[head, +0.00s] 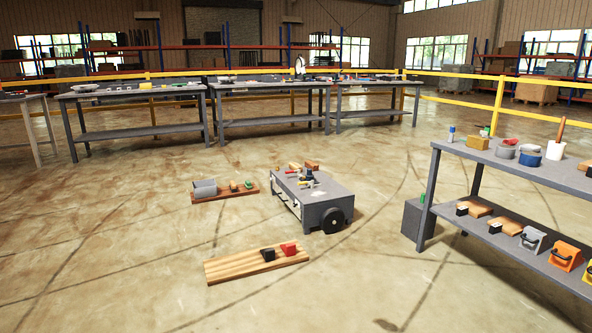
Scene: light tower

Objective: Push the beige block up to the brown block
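My gripper is not in view. No block in the head view is clearly beige. The nearest match is a mustard-tan block (478,142) at the far left end of the top of the right-hand workbench. A small brown block (587,168) is at the right picture edge on the same top, partly cut off. Another brown block (312,165) lies on the grey wheeled cart. I cannot tell which brown block the task means. The tan block is apart from both.
Between the tan block and the right-edge brown block stand a grey cup (530,155), a blue pot (529,159) and a white container (555,150). The workbench (460,160) has a lower shelf with several tools. A wooden board (235,267) lies on the floor; open floor surrounds it.

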